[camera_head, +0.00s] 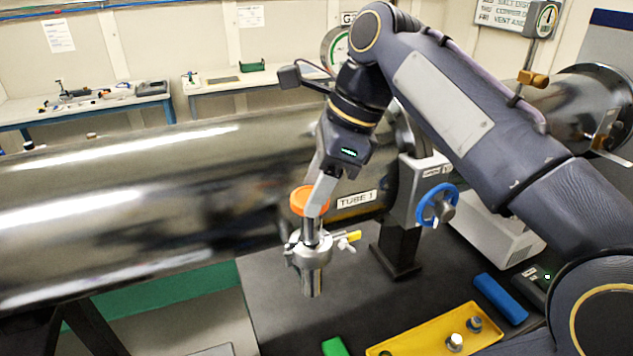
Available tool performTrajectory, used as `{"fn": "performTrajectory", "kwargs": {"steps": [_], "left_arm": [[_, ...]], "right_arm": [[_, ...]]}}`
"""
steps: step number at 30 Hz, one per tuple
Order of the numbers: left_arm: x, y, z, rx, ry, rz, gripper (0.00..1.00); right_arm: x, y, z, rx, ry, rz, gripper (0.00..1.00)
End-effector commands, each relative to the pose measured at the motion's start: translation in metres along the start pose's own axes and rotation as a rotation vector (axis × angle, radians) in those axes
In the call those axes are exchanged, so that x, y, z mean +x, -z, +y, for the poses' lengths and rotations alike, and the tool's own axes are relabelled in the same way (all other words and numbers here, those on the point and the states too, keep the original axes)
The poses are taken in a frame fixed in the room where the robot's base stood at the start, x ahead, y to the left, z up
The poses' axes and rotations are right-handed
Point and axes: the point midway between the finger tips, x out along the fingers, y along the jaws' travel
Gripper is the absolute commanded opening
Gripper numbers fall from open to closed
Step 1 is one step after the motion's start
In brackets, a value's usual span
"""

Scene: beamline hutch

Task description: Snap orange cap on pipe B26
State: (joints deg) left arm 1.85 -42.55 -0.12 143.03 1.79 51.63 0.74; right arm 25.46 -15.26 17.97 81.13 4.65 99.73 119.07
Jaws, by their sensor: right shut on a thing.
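My right gripper (317,200) comes down from above and is shut on the orange cap (298,203); a grey finger covers part of the cap. Directly below is an upright metal pipe (312,283) with a clamp collar (312,247) that has a yellow-tipped lever. The cap is at or just above the pipe's upper end; I cannot tell whether it is seated. No B26 marking is readable on the pipe. My left gripper is out of view.
A large shiny tube (120,210) labelled TUBE 1 runs behind the pipe. A blue handwheel valve (437,205) stands to the right. A yellow tray (410,345) with small metal parts, a blue block (500,298) and a green block (334,347) lie on the dark bench.

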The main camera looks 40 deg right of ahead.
Motion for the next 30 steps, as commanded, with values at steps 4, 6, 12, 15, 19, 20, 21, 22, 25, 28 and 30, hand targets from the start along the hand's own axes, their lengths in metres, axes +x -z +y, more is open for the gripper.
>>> {"fn": "performTrajectory", "kwargs": {"steps": [4, 6, 12, 15, 19, 20, 21, 22, 25, 28, 30], "left_arm": [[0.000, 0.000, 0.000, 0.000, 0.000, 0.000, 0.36], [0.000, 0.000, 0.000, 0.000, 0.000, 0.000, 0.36], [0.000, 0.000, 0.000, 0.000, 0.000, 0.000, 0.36], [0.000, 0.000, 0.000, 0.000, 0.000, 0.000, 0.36], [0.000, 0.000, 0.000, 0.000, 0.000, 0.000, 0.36], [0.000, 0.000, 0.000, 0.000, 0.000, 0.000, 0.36], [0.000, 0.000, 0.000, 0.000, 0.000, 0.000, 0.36], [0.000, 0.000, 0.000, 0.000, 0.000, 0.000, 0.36], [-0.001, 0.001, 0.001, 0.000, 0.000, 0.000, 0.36], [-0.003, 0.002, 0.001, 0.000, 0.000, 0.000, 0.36], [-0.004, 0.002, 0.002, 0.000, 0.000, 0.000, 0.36]], "right_arm": [[0.000, 0.000, 0.000, 0.000, 0.000, 0.000, 0.27], [0.000, 0.000, 0.000, 0.000, 0.000, 0.000, 0.27], [0.000, 0.000, 0.000, 0.000, 0.000, 0.000, 0.73], [0.000, 0.000, 0.000, 0.000, 0.000, 0.000, 0.73], [0.000, 0.000, 0.000, 0.000, 0.000, 0.000, 0.73], [0.000, 0.000, 0.000, 0.000, 0.000, 0.000, 0.73], [-0.002, 0.000, 0.000, 0.000, 0.001, 0.000, 0.73], [-0.003, 0.000, 0.000, 0.000, 0.001, -0.001, 0.73], [-0.015, -0.001, -0.001, 0.000, 0.002, -0.002, 0.73], [-0.033, -0.001, -0.001, 0.000, 0.003, -0.002, 0.73], [-0.046, -0.001, -0.001, -0.001, 0.003, -0.002, 0.73]]}}
